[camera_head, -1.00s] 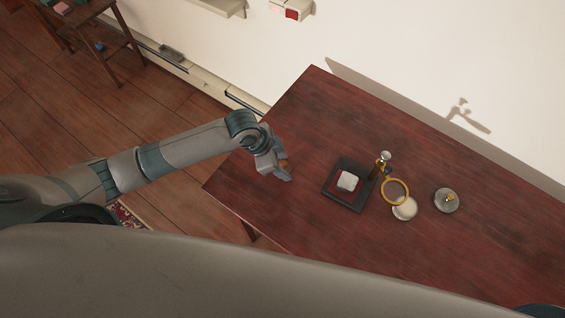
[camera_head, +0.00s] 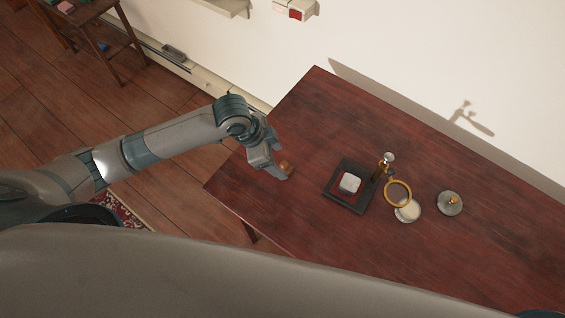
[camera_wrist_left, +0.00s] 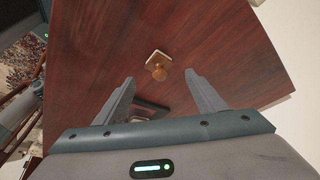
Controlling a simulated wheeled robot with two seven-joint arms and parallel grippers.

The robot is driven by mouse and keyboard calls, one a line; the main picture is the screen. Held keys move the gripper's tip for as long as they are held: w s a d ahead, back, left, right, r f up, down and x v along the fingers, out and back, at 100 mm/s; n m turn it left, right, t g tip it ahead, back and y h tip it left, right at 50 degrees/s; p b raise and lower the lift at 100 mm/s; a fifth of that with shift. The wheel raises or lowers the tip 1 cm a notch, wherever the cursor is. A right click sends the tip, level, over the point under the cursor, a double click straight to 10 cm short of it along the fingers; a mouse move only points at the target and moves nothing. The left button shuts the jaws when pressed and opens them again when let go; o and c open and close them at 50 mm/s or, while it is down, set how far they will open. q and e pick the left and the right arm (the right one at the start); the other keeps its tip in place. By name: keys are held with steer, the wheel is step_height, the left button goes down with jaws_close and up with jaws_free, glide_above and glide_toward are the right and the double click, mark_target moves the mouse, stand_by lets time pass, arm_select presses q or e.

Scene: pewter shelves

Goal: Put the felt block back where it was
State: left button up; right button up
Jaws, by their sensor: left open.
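A small block with a round brown wooden knob on a pale flat base, which looks like the felt block (camera_wrist_left: 154,58), sits on the dark red table. Its brown knob (camera_head: 286,168) shows beside my left fingertips in the head view. My left gripper (camera_head: 279,162) is over the table's left part. In the left wrist view the gripper (camera_wrist_left: 160,77) is open, its two fingers apart, with the block beyond the tips and nothing held. Contact is not visible. My right gripper is out of view.
A black tray (camera_head: 337,197) holding a white block (camera_head: 349,183) lies right of the gripper. Near it are a small upright stand (camera_head: 387,158), a brass-rimmed magnifier (camera_head: 387,196), a pale disc (camera_head: 409,212) and a grey round lid (camera_head: 449,204). The table (camera_head: 300,120) is clear behind the gripper.

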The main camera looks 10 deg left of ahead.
arm_select(q)
steer(key=v, duration=0.6)
steer(key=shift+a+r+b, duration=0.2)
steer(key=shift+r+b, duration=0.1)
steer(key=shift+b, duration=0.1)
steer(key=shift+s+d, duration=0.1)
steer(key=shift+s, duration=0.05)
